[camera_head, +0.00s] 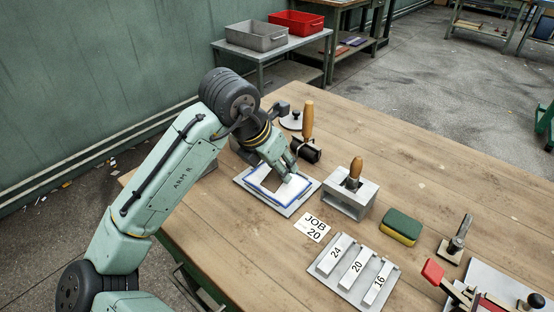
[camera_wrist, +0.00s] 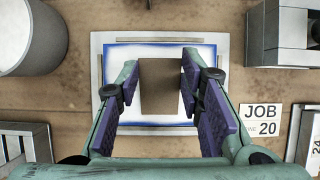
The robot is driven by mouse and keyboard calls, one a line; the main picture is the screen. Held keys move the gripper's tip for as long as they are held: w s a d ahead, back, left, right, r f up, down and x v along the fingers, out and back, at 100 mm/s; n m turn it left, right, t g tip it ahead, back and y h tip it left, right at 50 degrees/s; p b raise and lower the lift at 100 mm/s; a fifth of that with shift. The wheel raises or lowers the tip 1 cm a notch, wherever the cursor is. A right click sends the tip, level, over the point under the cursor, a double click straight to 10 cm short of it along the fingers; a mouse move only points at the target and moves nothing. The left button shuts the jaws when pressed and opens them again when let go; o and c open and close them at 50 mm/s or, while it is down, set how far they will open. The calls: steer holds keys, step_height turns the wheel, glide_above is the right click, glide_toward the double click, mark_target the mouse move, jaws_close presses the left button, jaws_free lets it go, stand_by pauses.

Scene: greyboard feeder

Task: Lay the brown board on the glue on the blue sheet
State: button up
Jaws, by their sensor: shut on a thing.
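The brown board (camera_wrist: 161,90) is held between the two fingers of my gripper (camera_wrist: 161,88), which is shut on it. In the head view the board (camera_head: 271,182) is partly hidden by my gripper (camera_head: 287,172). The blue sheet (camera_wrist: 125,46) lies flat on a pale grey plate and shows mainly as a blue border. White glue (camera_wrist: 125,58) covers most of its middle. The board is over the white area; I cannot tell if it touches the glue. My fingers hide parts of the sheet's left and right sides.
A grey stand with a wooden-handled tool (camera_head: 351,200) is right of the plate. A roller with a wooden handle (camera_head: 306,135) stands behind. The JOB 20 card (camera_head: 313,227) lies in front, near a tray of numbered blocks (camera_head: 338,285). A sponge (camera_head: 401,227) is farther right.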

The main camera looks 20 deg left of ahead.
stand_by(0.4)
steer(key=o, duration=0.8)
steer(key=shift+o, duration=0.2)
steer(key=o, duration=0.5)
steer(key=shift+w+d+r, duration=0.1)
steer(key=shift+w, duration=0.1)
steer(key=shift+w+d+r+p, duration=0.2)
steer(key=shift+w+r, duration=0.05)
steer(key=shift+w, duration=0.3)
steer(key=shift+w+d+r+p, duration=0.2)
steer(key=shift+w+r+p, duration=0.05)
steer(key=shift+w, duration=0.35)
steer(key=shift+w+d+r+p, duration=0.2)
steer(key=shift+w+r, duration=0.05)
steer(key=shift+w, duration=0.3)
steer(key=shift+w, duration=0.1)
steer(key=shift+r, duration=0.15)
